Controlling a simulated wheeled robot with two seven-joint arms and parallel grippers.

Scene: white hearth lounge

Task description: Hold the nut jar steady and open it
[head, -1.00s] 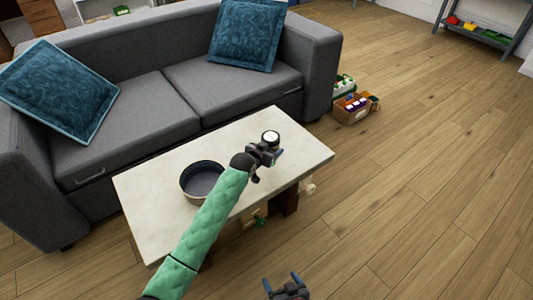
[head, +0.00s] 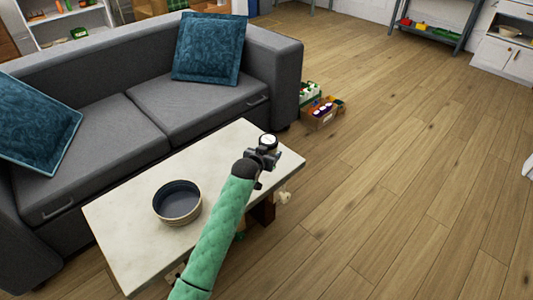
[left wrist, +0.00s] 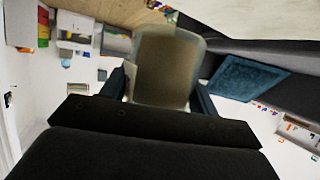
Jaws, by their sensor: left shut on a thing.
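The nut jar (head: 268,142) has a round white lid top with a dark rim. In the head view it appears over the coffee table's (head: 125,225) far right part. My left gripper (head: 264,157), at the end of the green-sleeved arm, is shut on the jar's side. In the left wrist view the jar (left wrist: 165,65) fills the space between the two fingers, pale and see-through with tan contents. I cannot tell whether its base touches the table. My right gripper is out of view.
A dark-lined round bowl (head: 178,202) stands on the table left of my arm. A grey sofa (head: 200,100) with blue cushions (head: 208,48) runs behind the table. Boxes of small items (head: 322,112) sit on the floor by the sofa's end. The wooden floor at right is clear.

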